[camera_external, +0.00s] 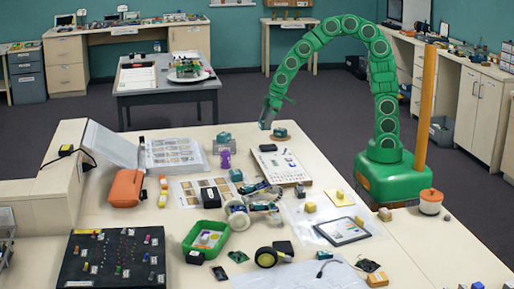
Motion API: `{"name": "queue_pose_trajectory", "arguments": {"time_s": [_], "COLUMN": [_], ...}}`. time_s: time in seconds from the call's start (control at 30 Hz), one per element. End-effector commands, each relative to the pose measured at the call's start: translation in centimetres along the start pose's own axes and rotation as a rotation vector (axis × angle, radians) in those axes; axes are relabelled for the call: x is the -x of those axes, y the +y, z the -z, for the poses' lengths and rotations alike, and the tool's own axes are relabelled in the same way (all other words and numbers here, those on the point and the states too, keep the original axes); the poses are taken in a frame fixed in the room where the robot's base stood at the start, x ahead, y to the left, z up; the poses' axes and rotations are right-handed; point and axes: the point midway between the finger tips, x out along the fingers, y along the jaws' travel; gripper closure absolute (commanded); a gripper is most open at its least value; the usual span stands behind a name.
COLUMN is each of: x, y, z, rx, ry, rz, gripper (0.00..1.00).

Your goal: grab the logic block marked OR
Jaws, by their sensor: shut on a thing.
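My green arm arches over the table from the right and hangs down at its back edge. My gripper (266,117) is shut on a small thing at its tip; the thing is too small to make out. A teal block on a dark round base (280,132) is just right of the tip. Another teal block (224,138) stands to the left. More small blocks include a teal one (236,175), a yellow one (310,207) and a black one (210,197). No OR marking is legible on any block.
A white board with small parts (280,168), a wheeled robot (250,210), a green tray (188,244) and a tablet (343,231) crowd the table (440,262). An orange post (427,110) rises beside my base. A black parts board (85,262) lies front left.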

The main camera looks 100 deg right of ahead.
Motion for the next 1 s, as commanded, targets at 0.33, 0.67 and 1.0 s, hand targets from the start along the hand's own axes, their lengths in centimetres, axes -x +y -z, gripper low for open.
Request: {"name": "queue_pose_trajectory", "arguments": {"time_s": [0.33,0.67,1.0], "x": [3.8,6.5,7.4], "y": [-1.6,-2.8,-3.5], "z": [-2.9,-5.2,-6.4], "rx": [0.000,-0.001,-0.001], "ry": [0.003,0.005,0.000], "rz": [-0.001,-0.002,0.000], "gripper": [0.70,0.70,0.70]}}
